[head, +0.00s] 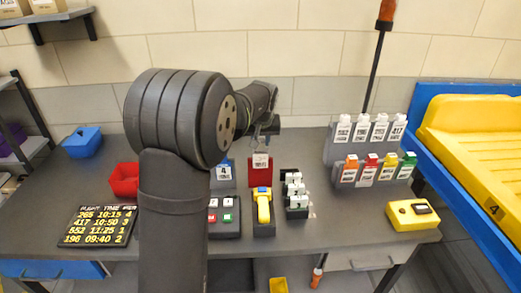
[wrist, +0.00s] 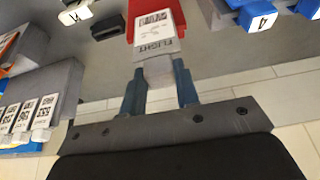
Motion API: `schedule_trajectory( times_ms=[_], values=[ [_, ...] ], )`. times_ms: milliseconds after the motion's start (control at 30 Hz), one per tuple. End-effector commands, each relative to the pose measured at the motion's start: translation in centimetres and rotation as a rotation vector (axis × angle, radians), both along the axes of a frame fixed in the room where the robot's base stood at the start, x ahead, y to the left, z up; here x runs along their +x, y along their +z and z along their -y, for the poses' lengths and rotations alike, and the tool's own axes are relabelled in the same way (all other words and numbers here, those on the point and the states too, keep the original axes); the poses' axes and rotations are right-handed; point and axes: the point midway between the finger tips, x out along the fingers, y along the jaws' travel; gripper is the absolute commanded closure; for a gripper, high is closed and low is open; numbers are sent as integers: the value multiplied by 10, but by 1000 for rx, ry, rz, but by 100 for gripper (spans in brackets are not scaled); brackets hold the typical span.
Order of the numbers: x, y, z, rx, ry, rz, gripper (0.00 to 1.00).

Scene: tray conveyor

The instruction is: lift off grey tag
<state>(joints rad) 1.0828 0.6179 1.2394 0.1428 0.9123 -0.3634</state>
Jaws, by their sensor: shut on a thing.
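My gripper (head: 264,138) is shut on a tag (head: 261,160) with a pale grey head and a white printed label. In the wrist view my fingers (wrist: 160,80) close on the tag's head from both sides, and its label (wrist: 155,30) reads FLIGHT. The tag is in front of or over a red block (head: 262,177), which also shows in the wrist view (wrist: 180,12). I cannot tell whether the tag touches the block.
A grey stepped rack (head: 335,153) on the right holds several tags, pale ones behind and coloured ones in front. A blue block marked 4 (head: 224,170), a yellow scanner (head: 264,208) and a yellow box (head: 412,215) stand nearby. A blue-framed conveyor (head: 430,104) is at far right.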

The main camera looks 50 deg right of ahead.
Motion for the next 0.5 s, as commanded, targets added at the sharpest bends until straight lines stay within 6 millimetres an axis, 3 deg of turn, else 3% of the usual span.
schedule_trajectory(
  times_ms=[67, 500],
  values=[
    [-1, 18, 0, -5, 0, 2, 100],
    [-69, 17, -68, 0, -3, 0, 100]
  ],
)
